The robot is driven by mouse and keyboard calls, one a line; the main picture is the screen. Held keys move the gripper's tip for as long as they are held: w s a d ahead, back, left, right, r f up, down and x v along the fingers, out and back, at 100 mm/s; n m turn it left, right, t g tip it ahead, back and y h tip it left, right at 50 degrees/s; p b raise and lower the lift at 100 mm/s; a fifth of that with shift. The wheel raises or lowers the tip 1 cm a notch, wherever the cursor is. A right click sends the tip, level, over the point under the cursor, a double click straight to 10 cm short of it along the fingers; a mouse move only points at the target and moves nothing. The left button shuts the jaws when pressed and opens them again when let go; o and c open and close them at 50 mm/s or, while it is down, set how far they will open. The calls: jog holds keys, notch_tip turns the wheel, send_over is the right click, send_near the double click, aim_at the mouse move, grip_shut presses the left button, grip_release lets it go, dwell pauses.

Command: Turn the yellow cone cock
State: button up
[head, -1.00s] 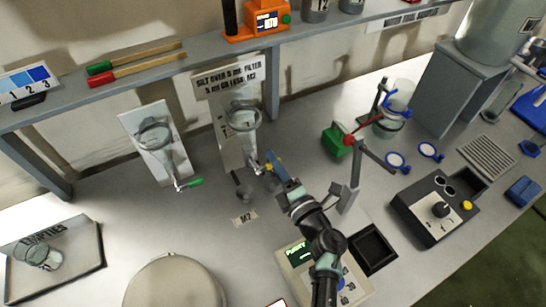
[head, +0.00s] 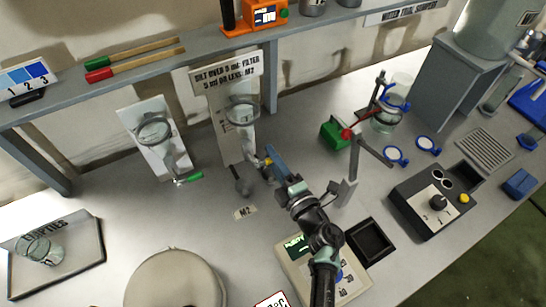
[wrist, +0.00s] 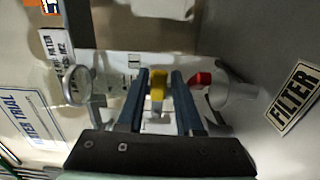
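The yellow cone cock (wrist: 157,84) shows in the wrist view between my gripper's two blue fingers. My gripper (wrist: 158,88) is open around it, with a narrow gap visible on each side. In the head view my gripper (head: 272,156) is at the lower end of the glass cone (head: 242,112), which stands against a white board (head: 228,140). There only a small yellow spot of the cock (head: 267,161) shows beside the fingers.
A second cone (head: 155,132) with a green cock (head: 194,178) is on the left. A red part (wrist: 200,79) is close to my right finger in the wrist view.

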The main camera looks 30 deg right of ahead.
jog(key=shift+o, duration=0.9)
